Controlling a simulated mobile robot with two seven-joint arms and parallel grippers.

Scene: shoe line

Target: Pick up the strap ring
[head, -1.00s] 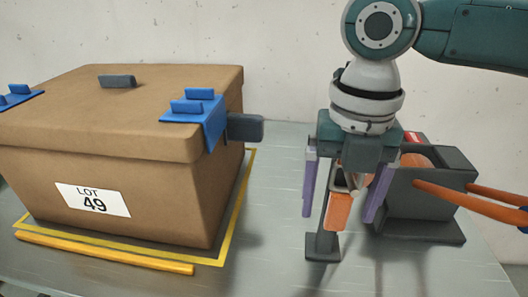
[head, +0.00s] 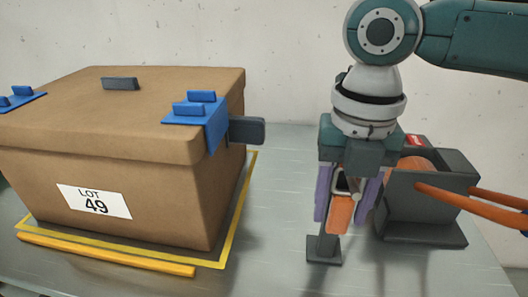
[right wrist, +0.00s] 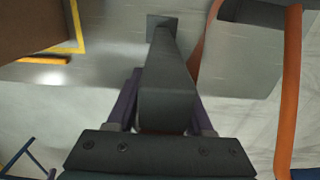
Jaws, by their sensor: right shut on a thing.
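My left gripper is not in view.
A large brown lidded box (head: 130,160) with blue corner pieces (head: 205,120) stands left, inside a yellow outline, with a yellow bar (head: 105,254) in front. A dark grey holder (head: 425,200) with long orange handles (head: 465,201) is close on the right. The front middle is clear.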

